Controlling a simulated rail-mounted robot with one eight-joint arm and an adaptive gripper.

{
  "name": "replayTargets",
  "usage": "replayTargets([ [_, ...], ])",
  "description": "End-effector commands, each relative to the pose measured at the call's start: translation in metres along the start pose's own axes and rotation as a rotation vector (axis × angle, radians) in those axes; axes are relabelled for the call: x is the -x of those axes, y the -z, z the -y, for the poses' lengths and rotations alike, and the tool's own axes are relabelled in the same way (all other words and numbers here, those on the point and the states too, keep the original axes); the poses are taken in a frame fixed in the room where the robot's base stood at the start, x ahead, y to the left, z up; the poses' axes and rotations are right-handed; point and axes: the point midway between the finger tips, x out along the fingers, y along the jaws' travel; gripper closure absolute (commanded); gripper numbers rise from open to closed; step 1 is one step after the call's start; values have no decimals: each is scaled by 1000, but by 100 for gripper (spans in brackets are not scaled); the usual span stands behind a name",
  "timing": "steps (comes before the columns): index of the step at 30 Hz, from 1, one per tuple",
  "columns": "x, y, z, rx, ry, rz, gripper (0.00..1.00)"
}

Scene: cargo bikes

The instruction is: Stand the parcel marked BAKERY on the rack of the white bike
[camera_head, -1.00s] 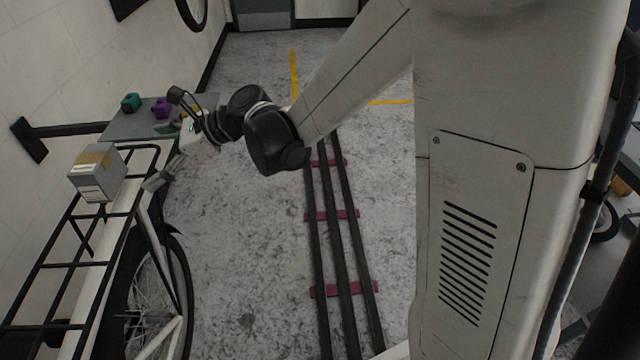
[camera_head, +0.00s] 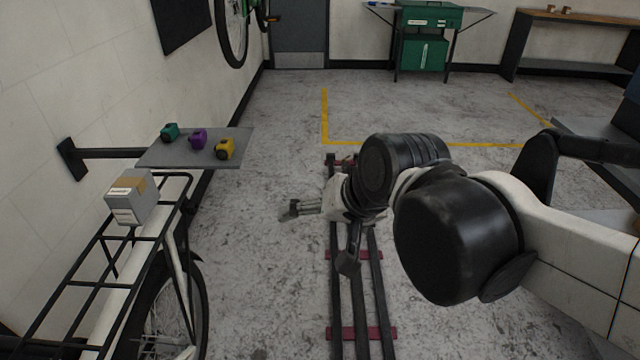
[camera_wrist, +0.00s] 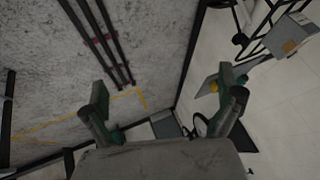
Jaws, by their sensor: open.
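A grey parcel (camera_head: 131,197) with brown tape and white labels stands on the black rack (camera_head: 82,284), near its far end. The label's words are too small to read. The rack belongs to a bike with white frame parts (camera_head: 180,262) and a black wheel. My gripper (camera_head: 318,236) is open and empty, over the floor rails to the right of the parcel and well apart from it. In the wrist view my open gripper (camera_wrist: 163,85) has nothing between its fingers. The parcel (camera_wrist: 291,36) shows there at the top right.
A grey wall shelf (camera_head: 178,152) beyond the rack holds a green, a purple and a yellow object (camera_head: 225,149). Black floor rails (camera_head: 338,290) run up the middle. A green cabinet (camera_head: 424,45) stands at the back. The floor between bike and rails is clear.

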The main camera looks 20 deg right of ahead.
Motion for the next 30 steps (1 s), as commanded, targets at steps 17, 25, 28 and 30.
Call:
replayTargets([
  [17,25,-24,-52,341,-159,-44,0],
  [25,37,-16,-47,339,-158,-44,0],
  [28,37,-16,-46,339,-158,-44,0],
  [30,37,-16,-46,339,-158,-44,0],
])
